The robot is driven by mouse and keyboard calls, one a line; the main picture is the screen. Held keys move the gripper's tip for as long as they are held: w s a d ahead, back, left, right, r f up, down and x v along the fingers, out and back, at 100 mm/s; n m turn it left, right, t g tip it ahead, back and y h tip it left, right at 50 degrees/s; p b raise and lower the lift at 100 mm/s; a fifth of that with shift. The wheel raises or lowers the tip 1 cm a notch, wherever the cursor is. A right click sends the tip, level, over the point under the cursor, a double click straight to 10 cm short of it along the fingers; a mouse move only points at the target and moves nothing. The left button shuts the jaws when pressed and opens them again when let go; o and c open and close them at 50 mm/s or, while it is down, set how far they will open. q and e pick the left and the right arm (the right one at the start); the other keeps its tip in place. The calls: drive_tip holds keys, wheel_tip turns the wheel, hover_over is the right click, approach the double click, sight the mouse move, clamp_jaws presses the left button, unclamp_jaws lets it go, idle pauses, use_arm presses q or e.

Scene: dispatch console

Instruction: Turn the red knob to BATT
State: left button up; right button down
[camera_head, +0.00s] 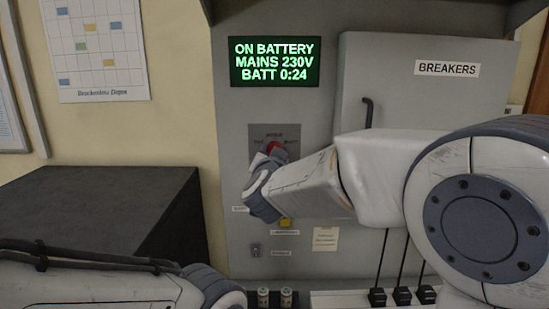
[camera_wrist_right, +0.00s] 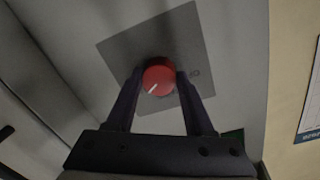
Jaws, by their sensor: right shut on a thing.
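The red knob (camera_head: 272,147) sits on a grey plate (camera_head: 262,132) on the console front, partly hidden by my right gripper (camera_head: 264,160) in the head view. In the right wrist view the fingers are shut on either side of the red knob (camera_wrist_right: 160,72). A white pointer mark on its face points to the lower left of that picture. The plate's lettering is too small or covered to read surely. The green-lettered display (camera_head: 274,61) reads ON BATTERY, MAINS 230V, BATT 0:24. My left arm shows at the bottom left; its gripper is out of view.
A cabinet door labelled BREAKERS (camera_head: 447,69) with a dark handle (camera_head: 368,112) is right of the display. A yellow part (camera_head: 286,223) and small labels lie below the knob. A dark box (camera_head: 95,205) stands left. Several black plugs (camera_head: 402,296) and two small cylinders (camera_head: 263,297) are low in front.

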idle(0.3)
drive_tip(key=shift+c, duration=1.4)
unclamp_jaws()
drive_tip(key=s+b, duration=0.2)
drive_tip(key=s, duration=0.8)
drive_tip(key=shift+s+a+r, duration=0.15)
drive_tip(key=shift+s+r, duration=0.1)
drive_tip(key=shift+r, duration=0.05)
